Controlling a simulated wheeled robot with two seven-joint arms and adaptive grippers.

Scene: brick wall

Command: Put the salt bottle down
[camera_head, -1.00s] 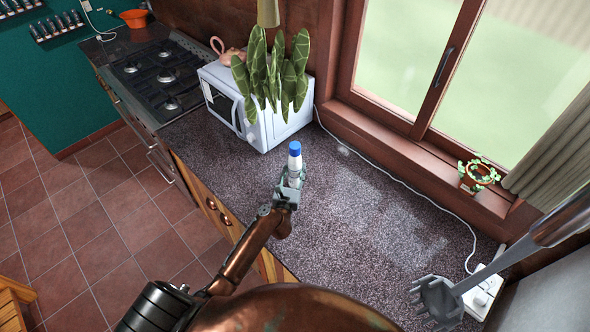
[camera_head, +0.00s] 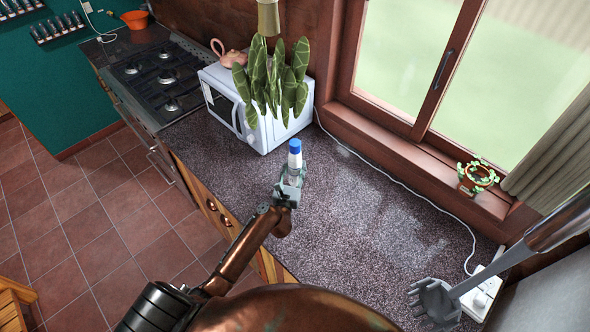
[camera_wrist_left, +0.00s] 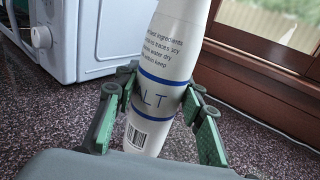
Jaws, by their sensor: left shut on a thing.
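The salt bottle (camera_head: 294,158) is white with a blue cap and stands close to upright in my left gripper (camera_head: 291,182), over or on the speckled countertop (camera_head: 350,215). In the left wrist view the bottle (camera_wrist_left: 170,45) shows blue bands, part of the word SALT and a barcode. The green-padded fingers of my left gripper (camera_wrist_left: 158,112) are on both sides of its lower part. The bottle's base is near the counter, but I cannot tell whether it touches. My right gripper is not in view.
A stove (camera_head: 160,75) is at the back left. A cable runs along the window side. A grey utensil (camera_head: 440,298) is at lower right.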

